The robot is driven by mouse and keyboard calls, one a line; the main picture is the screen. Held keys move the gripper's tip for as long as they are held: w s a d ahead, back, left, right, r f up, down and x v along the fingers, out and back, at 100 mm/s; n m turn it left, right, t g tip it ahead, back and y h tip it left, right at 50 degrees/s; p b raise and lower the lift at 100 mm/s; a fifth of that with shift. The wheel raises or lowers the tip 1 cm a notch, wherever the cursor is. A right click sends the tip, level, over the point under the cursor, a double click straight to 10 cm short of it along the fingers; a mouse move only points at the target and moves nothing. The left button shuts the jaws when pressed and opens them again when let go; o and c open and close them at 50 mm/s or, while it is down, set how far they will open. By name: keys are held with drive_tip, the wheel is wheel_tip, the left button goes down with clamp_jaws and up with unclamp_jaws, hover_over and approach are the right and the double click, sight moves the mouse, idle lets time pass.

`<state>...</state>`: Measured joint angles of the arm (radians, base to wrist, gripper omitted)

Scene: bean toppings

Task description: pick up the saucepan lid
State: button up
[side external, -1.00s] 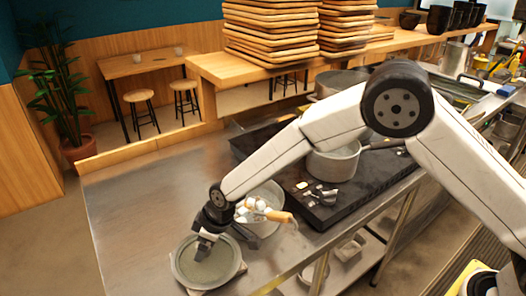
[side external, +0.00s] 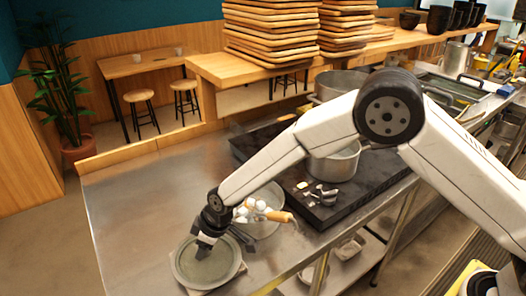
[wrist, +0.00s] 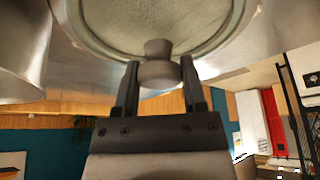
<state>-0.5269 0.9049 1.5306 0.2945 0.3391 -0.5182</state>
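The saucepan lid (side external: 222,272) is a round grey-green disc with a metal rim, lying at the front left of the steel counter. In the wrist view the lid (wrist: 100,25) fills the top, with its round knob (wrist: 158,68) pointing toward my gripper. My gripper (wrist: 160,80) is open, with one finger on each side of the knob. Narrow gaps seem to show between the fingers and the knob. In the side view my gripper (side external: 222,244) is low over the lid and hides its knob.
A pale bowl (side external: 267,228) holding white eggs and a wooden-handled tool stands close behind and right of the lid. A saucepan (side external: 334,164) and small metal spoons (side external: 322,196) are on the dark stove top (side external: 345,205). The counter's left side (side external: 140,205) is clear.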

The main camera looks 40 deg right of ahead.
clamp_jaws()
drive_tip(key=shift+r, duration=0.2)
drive_tip(key=shift+r, duration=0.5)
wheel_tip(320, 180, up, 2)
drive_tip(key=s+d+r, duration=0.6)
drive_tip(key=s+r, duration=0.3)
drive_tip(key=s, duration=0.3)
drive_tip(key=shift+s+d+r, duration=0.15)
drive_tip(key=shift+s+r, duration=0.05)
drive_tip(key=shift+r, duration=0.15)
